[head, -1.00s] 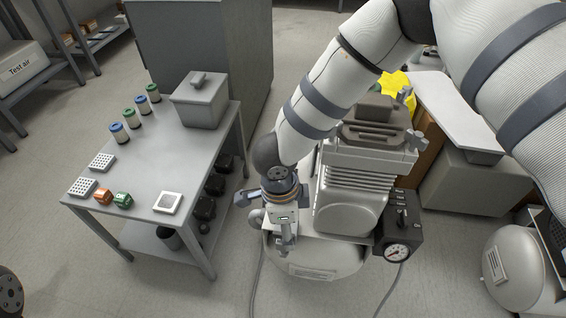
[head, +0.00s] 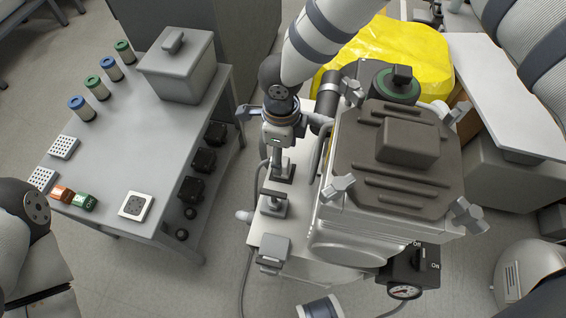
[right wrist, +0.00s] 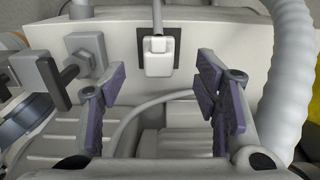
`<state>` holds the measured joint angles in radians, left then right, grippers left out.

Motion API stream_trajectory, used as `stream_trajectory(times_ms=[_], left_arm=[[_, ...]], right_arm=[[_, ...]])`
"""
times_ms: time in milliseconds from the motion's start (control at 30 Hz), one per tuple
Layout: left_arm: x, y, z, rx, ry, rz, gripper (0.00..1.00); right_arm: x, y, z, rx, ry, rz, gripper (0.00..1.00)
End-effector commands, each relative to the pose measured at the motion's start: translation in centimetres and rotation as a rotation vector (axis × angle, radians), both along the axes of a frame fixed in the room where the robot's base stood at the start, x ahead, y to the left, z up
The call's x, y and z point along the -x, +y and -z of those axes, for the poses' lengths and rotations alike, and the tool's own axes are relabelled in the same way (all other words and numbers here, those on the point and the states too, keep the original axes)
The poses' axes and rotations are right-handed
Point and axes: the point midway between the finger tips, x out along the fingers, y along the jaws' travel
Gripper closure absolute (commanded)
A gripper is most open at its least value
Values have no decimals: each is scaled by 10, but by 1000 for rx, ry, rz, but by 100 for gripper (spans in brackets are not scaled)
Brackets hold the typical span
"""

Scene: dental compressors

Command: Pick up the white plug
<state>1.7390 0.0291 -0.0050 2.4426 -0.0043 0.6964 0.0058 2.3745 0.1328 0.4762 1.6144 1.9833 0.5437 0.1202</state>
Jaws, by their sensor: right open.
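The white plug (right wrist: 158,58) sits in a dark socket plate (right wrist: 158,36) on the pale side of the compressor, with a light cord at it. My right gripper (right wrist: 163,95) is open, its two purple-padded fingers spread to the left and right of the plug's line in the right wrist view. The plug stands beyond the fingers, and nothing is between the pads but part of a cord behind. In the head view my right gripper (head: 282,130) is over the compressor's left side, above the dark plate (head: 284,173). The plug is hard to tell apart there. My left gripper is out of view.
The compressor's dark-ribbed top (head: 398,150) with star knobs stands close right of my right gripper. A grey hose (right wrist: 289,75) runs along the right in the wrist view. A grey table (head: 125,165) with small jars and a lidded box (head: 178,65) is at left.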

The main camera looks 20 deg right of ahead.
Motion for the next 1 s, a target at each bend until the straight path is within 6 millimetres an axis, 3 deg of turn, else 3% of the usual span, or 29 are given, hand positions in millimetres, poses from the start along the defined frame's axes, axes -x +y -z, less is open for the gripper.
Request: stream_trajectory(times_ms=[300, 567, 600, 833, 1000], left_arm=[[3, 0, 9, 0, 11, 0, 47], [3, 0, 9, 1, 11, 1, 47], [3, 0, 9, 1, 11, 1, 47], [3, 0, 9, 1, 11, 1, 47], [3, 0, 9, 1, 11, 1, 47]], right_arm=[[5, 0, 53, -1, 2, 0, 43], [4, 0, 59, -4, 0, 0, 43], [4, 0, 59, -4, 0, 0, 46], [4, 0, 59, -3, 1, 0, 96], [4, 0, 59, -3, 1, 0, 96]])
